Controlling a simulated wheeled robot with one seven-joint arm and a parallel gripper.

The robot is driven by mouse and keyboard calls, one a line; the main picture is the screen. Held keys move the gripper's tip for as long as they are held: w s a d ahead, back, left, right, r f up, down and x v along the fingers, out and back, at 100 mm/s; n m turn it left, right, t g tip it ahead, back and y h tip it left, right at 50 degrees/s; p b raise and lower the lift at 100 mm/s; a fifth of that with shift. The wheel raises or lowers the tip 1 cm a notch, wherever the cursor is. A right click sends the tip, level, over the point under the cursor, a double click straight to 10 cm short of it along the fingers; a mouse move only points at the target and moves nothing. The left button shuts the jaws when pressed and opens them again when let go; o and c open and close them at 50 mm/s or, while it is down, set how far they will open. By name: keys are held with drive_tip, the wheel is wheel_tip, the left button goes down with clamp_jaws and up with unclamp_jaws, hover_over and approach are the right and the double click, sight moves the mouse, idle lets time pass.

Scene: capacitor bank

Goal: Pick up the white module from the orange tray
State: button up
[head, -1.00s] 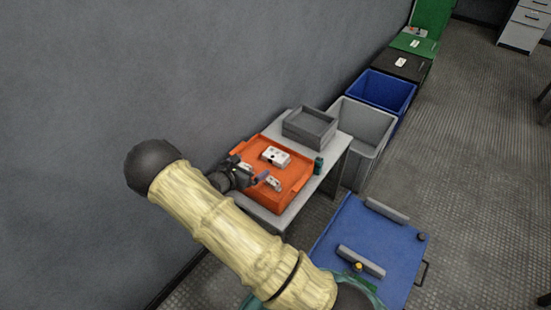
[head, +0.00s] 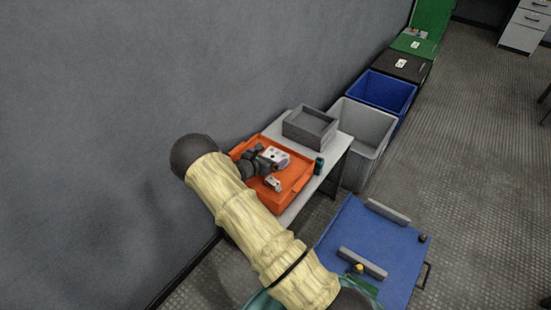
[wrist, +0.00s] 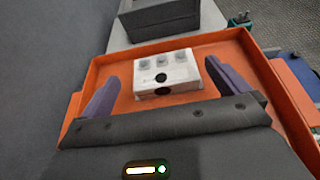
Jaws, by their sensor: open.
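The white module (wrist: 167,75) is a white block with round grey knobs on its top and dark round spots, lying in the orange tray (wrist: 93,88). In the head view the module (head: 281,156) is partly hidden by my gripper, and the orange tray (head: 298,194) sits on a light table. My gripper (wrist: 160,88) is open, with one purple finger to the left of the module and one to the right. Both fingers look apart from it, and their height above the tray is hard to tell. A smaller white piece (head: 273,184) lies in the tray's near part.
A grey box (head: 310,127) stands on the table behind the tray; it also shows in the wrist view (wrist: 172,20). A small green item (head: 319,164) is beside the tray. Grey (head: 371,152) and blue (head: 386,88) bins stand beyond. A wall runs along the left.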

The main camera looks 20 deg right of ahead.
sight(275, 156)
drive_tip(key=w+d+f, duration=0.1)
drive_tip(key=d+f+b, duration=0.1)
drive_tip(key=d+f, duration=0.1)
drive_tip(key=shift+w+d, duration=0.1)
drive_tip(key=shift+w, duration=0.3)
drive_tip(key=shift+w+d, duration=0.2)
drive_tip(key=c, duration=1.1)
wheel_tip(275, 156, up, 10)
drive_tip(key=shift+r+p, duration=0.1)
drive_tip(key=shift+p, duration=0.7)
